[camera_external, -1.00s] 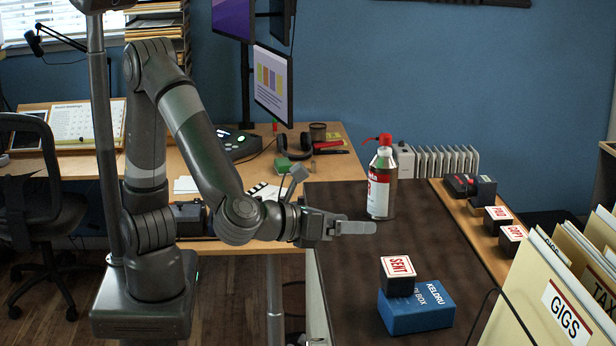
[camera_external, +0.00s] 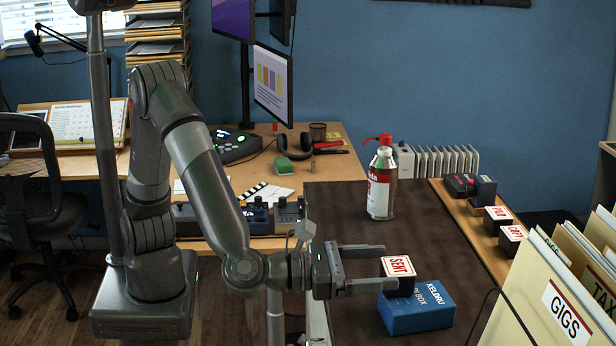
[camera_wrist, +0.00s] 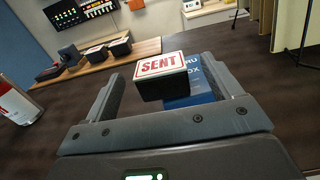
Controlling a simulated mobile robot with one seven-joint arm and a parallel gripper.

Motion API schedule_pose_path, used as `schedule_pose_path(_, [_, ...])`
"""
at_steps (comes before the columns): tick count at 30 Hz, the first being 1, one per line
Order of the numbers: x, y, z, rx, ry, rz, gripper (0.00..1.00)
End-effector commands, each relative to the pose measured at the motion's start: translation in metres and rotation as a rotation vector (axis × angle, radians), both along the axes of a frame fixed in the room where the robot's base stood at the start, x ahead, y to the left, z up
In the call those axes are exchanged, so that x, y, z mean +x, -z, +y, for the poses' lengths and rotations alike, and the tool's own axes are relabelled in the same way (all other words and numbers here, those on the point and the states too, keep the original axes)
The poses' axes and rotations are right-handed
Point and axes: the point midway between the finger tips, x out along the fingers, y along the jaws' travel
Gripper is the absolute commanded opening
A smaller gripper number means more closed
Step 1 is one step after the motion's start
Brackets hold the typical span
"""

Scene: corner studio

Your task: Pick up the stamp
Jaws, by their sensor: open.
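The stamp (camera_external: 399,268) has a dark body and a white top label reading "SENT" in red. It sits on a blue box (camera_external: 416,310) on the dark tabletop. My gripper (camera_external: 390,268) is open, with its two fingers reaching along either side of the stamp. In the wrist view the stamp (camera_wrist: 161,75) stands between the open fingers, toward their tips, with the blue box (camera_wrist: 203,95) behind and below it. I cannot tell whether either finger touches the stamp.
A spray bottle with a red top (camera_external: 381,185) stands farther back on the dark table (camera_external: 345,215). More stamps, including "PAID" (camera_external: 497,213) and "COPY" (camera_external: 513,233), stand on a wooden shelf at right. File folders (camera_external: 565,300) fill the lower right.

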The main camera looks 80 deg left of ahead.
Motion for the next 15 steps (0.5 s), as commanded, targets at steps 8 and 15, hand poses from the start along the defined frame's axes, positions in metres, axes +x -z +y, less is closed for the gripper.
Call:
schedule_pose_path(8, [0.039, 0.003, 0.002, 0.000, -0.003, 0.000, 0.84])
schedule_pose_path(15, [0.041, 0.003, 0.002, 0.000, -0.001, 0.000, 0.83])
